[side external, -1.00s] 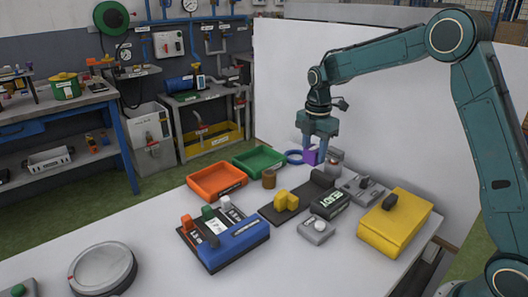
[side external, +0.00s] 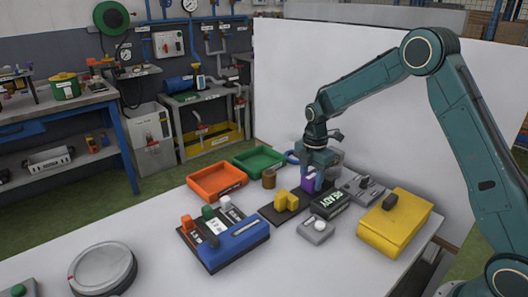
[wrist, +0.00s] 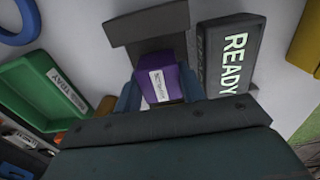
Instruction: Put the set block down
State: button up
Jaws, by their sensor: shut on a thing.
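A purple block (side external: 313,185) is between the fingers of my gripper (side external: 314,182), low over the far end of a dark rail plate (side external: 283,214). In the wrist view the purple block (wrist: 166,83) shows a white label, too small to read. My gripper (wrist: 160,92) is shut on it, one finger on each side. A dark stepped block (wrist: 148,22) is close beyond it. I cannot tell whether the purple block touches the plate. A yellow stepped block (side external: 286,201) sits on the plate nearer the camera.
A black READY sign (side external: 331,203) stands close right of the plate; a grey button box (side external: 316,232) and a yellow case (side external: 394,222) are nearby. Orange (side external: 216,181) and green (side external: 259,160) trays lie behind left, with a brown cylinder (side external: 269,178) near them.

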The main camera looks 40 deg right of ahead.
aim_at(312, 176)
jog(key=shift+f, duration=0.35)
jog(key=shift+f, duration=0.15)
jog(key=o, duration=1.2)
notch_tip(312, 176, up, 12)
jog(key=shift+r, duration=0.15)
dwell(0.4)
